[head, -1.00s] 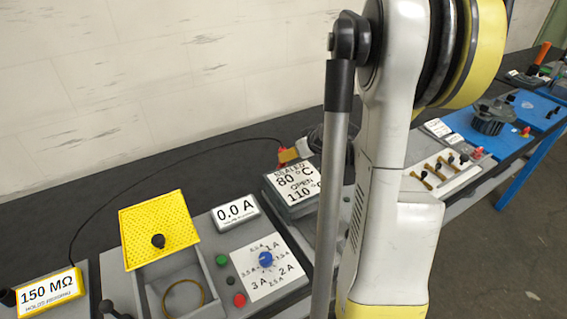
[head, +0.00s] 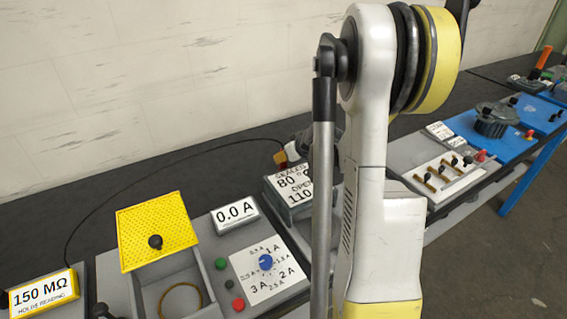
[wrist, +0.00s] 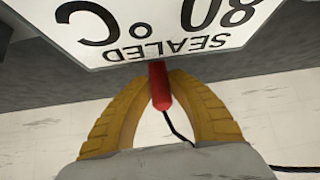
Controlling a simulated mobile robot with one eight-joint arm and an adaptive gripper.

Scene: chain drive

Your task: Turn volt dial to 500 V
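No dial with volt marks is readable in either view. The yellow meter (head: 44,292) reading 150 MΩ is at the lower left of the head view, cut off by the frame edge. A black knob-like part (head: 101,311) shows beside it at the bottom edge. My gripper (wrist: 160,78) has its yellow fingers closed around a red probe (wrist: 159,86) with a black lead. In the head view my gripper (head: 281,158) is small, behind the box marked SEALED 80 °C (head: 290,188). In the wrist view the probe's end is by that box's label; contact is unclear.
A blue dial (head: 265,262) sits on a plate with amp marks, beside a 0.0 A display (head: 236,213). A yellow perforated lid (head: 157,230) stands open over a grey box. The black lead (head: 130,165) crosses the bench. My arm hides the bench's middle.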

